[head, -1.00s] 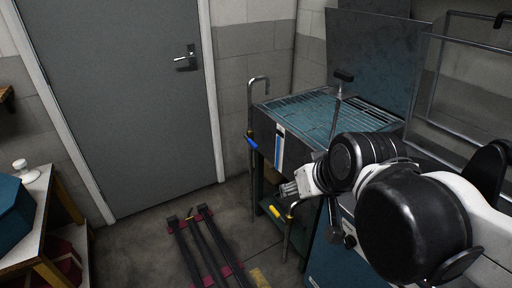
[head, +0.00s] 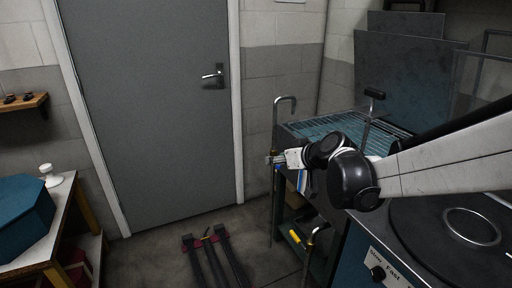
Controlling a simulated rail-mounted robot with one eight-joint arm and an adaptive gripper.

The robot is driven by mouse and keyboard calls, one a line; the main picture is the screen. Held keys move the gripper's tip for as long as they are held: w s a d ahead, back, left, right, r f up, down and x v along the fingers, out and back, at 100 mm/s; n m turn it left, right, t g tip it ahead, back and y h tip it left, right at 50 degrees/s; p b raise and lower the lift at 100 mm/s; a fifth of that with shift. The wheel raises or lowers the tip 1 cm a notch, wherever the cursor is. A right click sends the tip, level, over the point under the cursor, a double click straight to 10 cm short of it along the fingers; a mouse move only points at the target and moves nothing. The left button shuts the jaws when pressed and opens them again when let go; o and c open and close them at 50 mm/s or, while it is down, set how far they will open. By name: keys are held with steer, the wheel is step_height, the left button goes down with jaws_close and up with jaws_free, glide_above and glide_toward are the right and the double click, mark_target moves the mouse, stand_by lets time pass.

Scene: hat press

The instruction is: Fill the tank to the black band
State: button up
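The tank (head: 318,127) is a dark metal basin with a slatted top over blue-grey water, standing against the back wall. A grey hooked pipe (head: 284,99) rises at its left corner. A strip gauge (head: 302,181) in white and blue on the tank's front is partly hidden by my arm; I cannot make out the black band or the level. My gripper (head: 271,159) is beside the upright pipe, where the blue handle was visible earlier; that handle is now hidden. Its fingers are too small to tell open or shut, or whether they touch anything.
A yellow-handled lever (head: 296,237) sits low under the tank. A round dark press plate (head: 455,235) with a control panel is at the front right. A rail frame (head: 213,255) lies on the floor. A bench (head: 45,222) stands at left. The door (head: 150,100) is shut.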

steer(key=w+d+f+n+t+y+b, duration=0.1)
steer(key=w+f+t+b, duration=0.1)
steer(key=w+f, duration=0.7)
steer(key=m+t+b, duration=0.2)
steer(key=t, duration=0.2)
glide_toward(280, 166)
steer(key=b+x, duration=0.3)
steer(key=x, duration=0.9)
steer(key=shift+w+a+f, duration=0.1)
steer(key=shift+w+a, duration=0.05)
steer(key=shift+w, duration=0.05)
jaws_close()
